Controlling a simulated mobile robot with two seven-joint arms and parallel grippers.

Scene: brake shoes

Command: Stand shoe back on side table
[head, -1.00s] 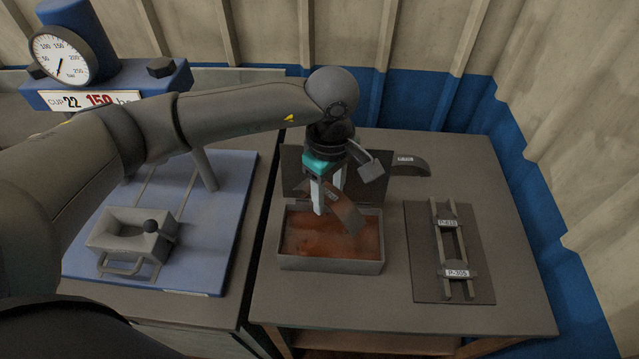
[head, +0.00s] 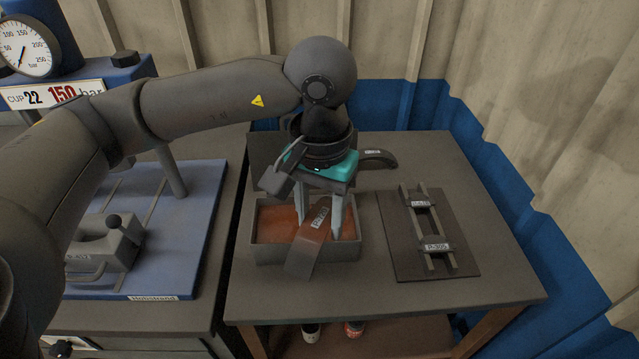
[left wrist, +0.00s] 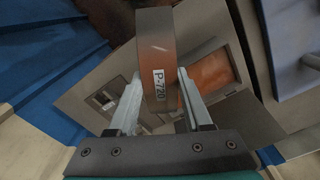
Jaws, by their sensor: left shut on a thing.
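My left gripper (head: 324,212) is shut on a curved brake shoe (head: 307,246), held tilted above the brown-filled tray (head: 270,255) on the side table (head: 300,300). The shoe's lower end overlaps the tray's front wall in the head view; I cannot tell whether it touches. In the left wrist view the shoe (left wrist: 157,55) is between the two fingers (left wrist: 160,105), its label reading P-720. My right gripper is not in view.
A dark rack (head: 400,255) with two rails and two labelled pieces, one reading P-305, lies to the right of the tray. A blue bench plate (head: 190,225) with a grey block (head: 105,240) is at the left. The table's front right is clear.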

